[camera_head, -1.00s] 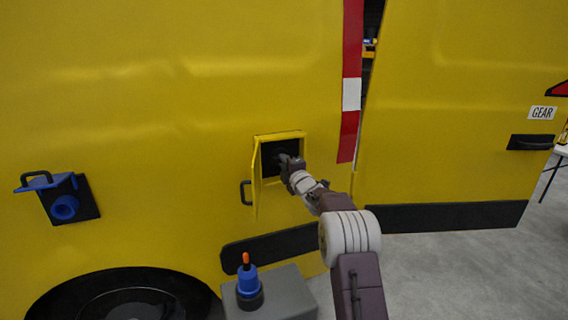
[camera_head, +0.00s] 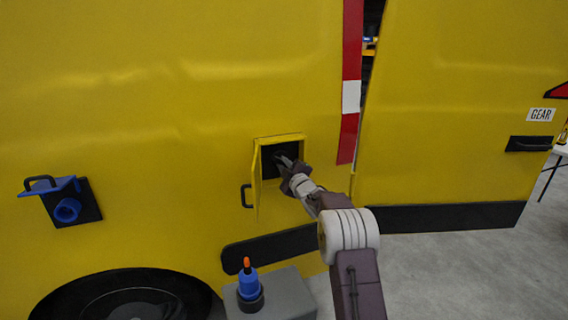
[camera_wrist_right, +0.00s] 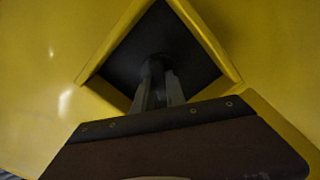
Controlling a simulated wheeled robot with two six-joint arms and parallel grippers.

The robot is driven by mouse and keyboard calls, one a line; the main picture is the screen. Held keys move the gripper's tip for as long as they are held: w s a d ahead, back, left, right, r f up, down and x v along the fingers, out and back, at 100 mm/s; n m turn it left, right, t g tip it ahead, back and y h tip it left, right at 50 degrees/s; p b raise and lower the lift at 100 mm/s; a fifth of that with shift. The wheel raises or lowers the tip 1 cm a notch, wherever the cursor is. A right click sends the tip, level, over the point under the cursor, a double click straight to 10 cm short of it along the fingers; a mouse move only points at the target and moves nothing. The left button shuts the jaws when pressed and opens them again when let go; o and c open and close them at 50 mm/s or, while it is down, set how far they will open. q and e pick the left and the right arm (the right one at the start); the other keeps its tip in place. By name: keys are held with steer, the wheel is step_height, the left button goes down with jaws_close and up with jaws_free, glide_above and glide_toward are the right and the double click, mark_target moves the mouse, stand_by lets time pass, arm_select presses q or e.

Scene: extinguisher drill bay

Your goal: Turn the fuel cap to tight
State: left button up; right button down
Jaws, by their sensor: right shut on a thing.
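The fuel recess (camera_head: 268,160) is a dark square opening in the yellow van side, with its small yellow door (camera_head: 257,186) swung open to the left. My right gripper (camera_head: 280,160) reaches into it from the lower right. In the right wrist view the recess appears as a tilted diamond, and the fingers (camera_wrist_right: 158,88) point into its middle. They are shut on the dark fuel cap (camera_wrist_right: 156,62), which is mostly hidden by the fingers and shadow. The cap's turn angle cannot be read. My left gripper is not in view.
A blue fitting with a raised lid (camera_head: 67,210) sits on the van side at left. A grey box (camera_head: 285,296) with a blue, orange-tipped object (camera_head: 248,280) stands below the recess. A yellow door panel marked GEAR (camera_head: 460,120) is at right. Open floor lies at lower right.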

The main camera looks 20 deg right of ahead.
steer(key=m+p, duration=0.2)
steer(key=m, duration=0.4)
steer(key=shift+p, duration=0.35)
steer(key=m+p, duration=0.2)
steer(key=m, duration=0.3)
steer(key=shift+f+m, duration=0.1)
steer(key=shift+m, duration=0.3)
steer(key=c, duration=1.4)
jaws_free()
steer(key=shift+o, duration=0.2)
steer(key=s+b, duration=0.1)
steer(key=s, duration=0.8)
steer(key=shift+a, duration=0.3)
